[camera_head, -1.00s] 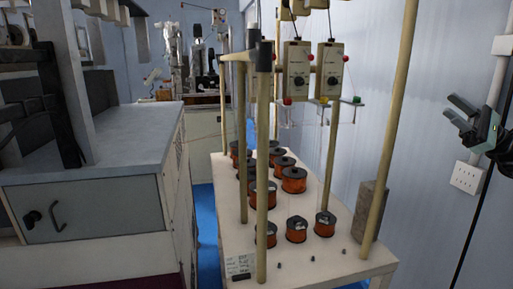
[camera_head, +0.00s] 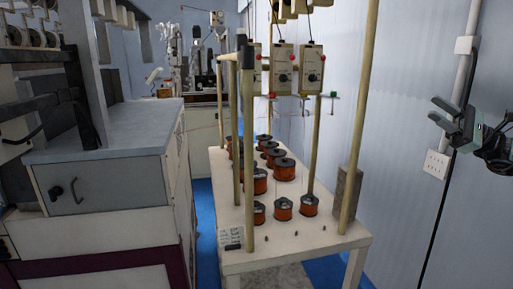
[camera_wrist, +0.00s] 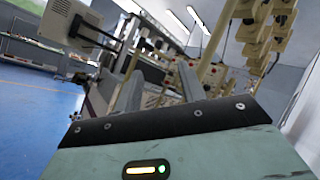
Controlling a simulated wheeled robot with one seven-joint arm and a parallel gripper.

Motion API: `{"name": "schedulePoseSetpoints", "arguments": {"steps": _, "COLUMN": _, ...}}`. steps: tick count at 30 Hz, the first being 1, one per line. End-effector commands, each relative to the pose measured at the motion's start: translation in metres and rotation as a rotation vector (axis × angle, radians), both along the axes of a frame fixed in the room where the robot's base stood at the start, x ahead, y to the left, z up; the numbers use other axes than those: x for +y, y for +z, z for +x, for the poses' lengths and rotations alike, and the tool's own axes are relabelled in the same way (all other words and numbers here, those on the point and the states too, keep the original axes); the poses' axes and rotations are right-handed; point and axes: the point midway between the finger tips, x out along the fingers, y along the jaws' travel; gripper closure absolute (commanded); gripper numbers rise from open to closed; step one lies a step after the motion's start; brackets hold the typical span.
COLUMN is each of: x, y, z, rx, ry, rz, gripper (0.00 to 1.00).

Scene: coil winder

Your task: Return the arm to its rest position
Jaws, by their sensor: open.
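My gripper (camera_head: 434,110) is at the right edge of the head view, in the air in front of the pale wall. Its two fingers point left and stand apart, with nothing between them. In the wrist view the fingers (camera_wrist: 160,72) stick up beyond the dark mounting plate, with a gap between them. Only the hand end of my arm shows in the head view. The gripper looks clear of the white table (camera_head: 295,247) with the copper coils (camera_head: 285,168).
A grey cabinet (camera_head: 100,178) stands at left. Tall cream posts (camera_head: 358,115) rise from the table and carry control boxes (camera_head: 282,68). A wall socket (camera_head: 436,164) and conduit (camera_head: 462,70) are behind the gripper. Blue floor (camera_wrist: 35,95) is open at left in the wrist view.

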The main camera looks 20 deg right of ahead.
Motion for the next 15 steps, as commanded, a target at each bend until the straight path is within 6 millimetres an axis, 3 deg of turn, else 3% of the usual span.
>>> {"name": "schedulePoseSetpoints", "arguments": {"steps": 8, "x": 0.059, "y": -0.014, "z": 0.024, "rx": 0.079, "ry": 0.104, "rz": -0.094, "gripper": 0.6}}
{"name": "schedulePoseSetpoints", "arguments": {"steps": 11, "x": 0.09, "y": -0.023, "z": 0.032, "rx": 0.116, "ry": 0.159, "rz": -0.151, "gripper": 0.6}}
{"name": "schedulePoseSetpoints", "arguments": {"steps": 15, "x": 0.149, "y": -0.04, "z": 0.041, "rx": 0.177, "ry": 0.264, "rz": -0.264, "gripper": 0.6}}
